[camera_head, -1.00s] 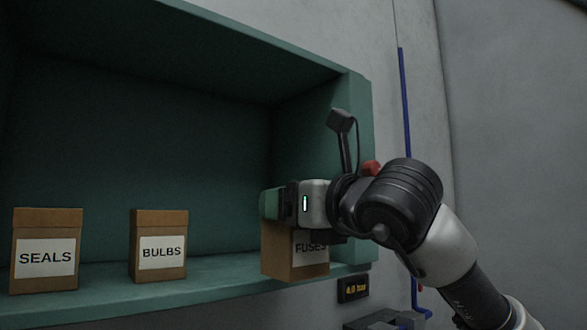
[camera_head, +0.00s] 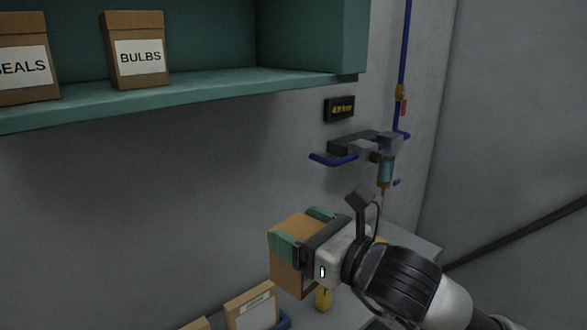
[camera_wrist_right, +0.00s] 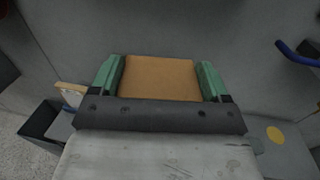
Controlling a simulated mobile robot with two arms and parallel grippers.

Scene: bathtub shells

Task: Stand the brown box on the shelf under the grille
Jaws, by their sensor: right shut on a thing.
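My right gripper (camera_head: 302,232) is shut on a brown box (camera_head: 292,270), with its green fingers on two opposite sides. The box is held in the air below the green shelf, and its label does not show now. In the right wrist view the brown box (camera_wrist_right: 160,78) sits between both green fingers of my right gripper (camera_wrist_right: 160,84). No grille shows that I can make out. My left gripper is not in view.
Boxes labelled SEALS (camera_head: 25,60) and BULBS (camera_head: 138,52) stand on the green shelf (camera_head: 220,88). A small display (camera_head: 340,109), a grey fitting with blue handles (camera_head: 362,146) and a blue pipe (camera_head: 405,40) are on the wall. A card in a blue holder (camera_head: 252,308) is below.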

